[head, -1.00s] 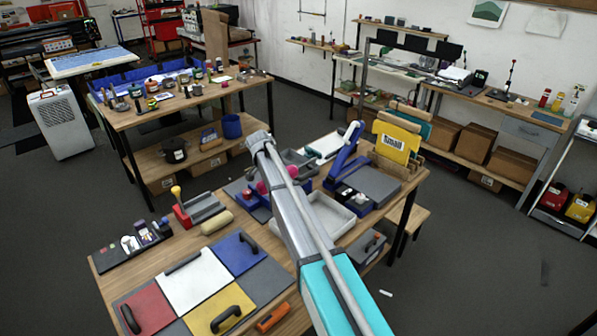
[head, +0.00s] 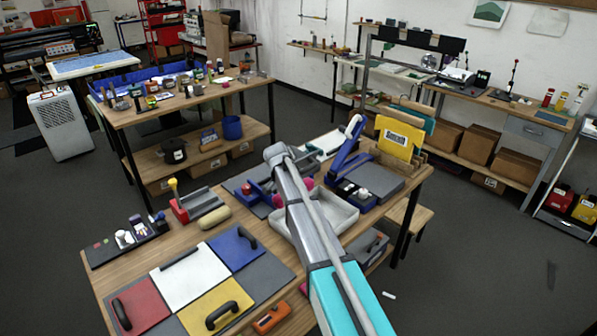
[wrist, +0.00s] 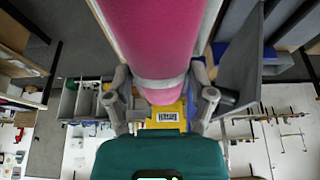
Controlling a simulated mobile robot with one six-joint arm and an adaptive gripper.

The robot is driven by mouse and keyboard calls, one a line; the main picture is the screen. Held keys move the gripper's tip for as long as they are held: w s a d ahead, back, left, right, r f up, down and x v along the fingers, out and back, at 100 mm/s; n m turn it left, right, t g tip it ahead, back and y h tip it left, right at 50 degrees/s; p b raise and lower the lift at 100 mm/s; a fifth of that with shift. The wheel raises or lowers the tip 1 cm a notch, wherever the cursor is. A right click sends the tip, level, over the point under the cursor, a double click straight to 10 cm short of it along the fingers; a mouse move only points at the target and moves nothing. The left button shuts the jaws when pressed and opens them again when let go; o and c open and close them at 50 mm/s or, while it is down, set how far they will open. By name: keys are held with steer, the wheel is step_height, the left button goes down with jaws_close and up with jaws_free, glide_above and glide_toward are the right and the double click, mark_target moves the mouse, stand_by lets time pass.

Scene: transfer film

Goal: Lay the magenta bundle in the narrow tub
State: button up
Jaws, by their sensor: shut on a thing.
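The magenta bundle (wrist: 155,40) is a thick roll with a pale band, large and close in the wrist view. My gripper (wrist: 160,96) is shut on it, with one finger on each side near the band. In the head view only small magenta parts of the bundle (head: 307,183) show beside my arm, which hides most of it and my gripper. A light grey shallow tub (head: 345,213) stands on the front table, partly behind my arm. I cannot tell whether it is the narrow tub, or whether the bundle is above it or clear of it.
A blue lever press (head: 350,150) and a yellow labelled panel (head: 398,138) stand right of my arm. A red-based tool (head: 190,203) and a beige roll (head: 214,218) lie to the left. Coloured plates with handles, including a white one (head: 188,278), cover the table's near part.

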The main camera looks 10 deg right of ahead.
steer(key=s+d+f+b, duration=0.5)
steer(key=f+b, duration=0.3)
steer(key=f, duration=0.2)
steer(key=shift+s+d+b, duration=0.2)
steer(key=shift+d+b, duration=0.1)
steer(key=shift+d, duration=0.2)
steer(key=shift+a, duration=0.1)
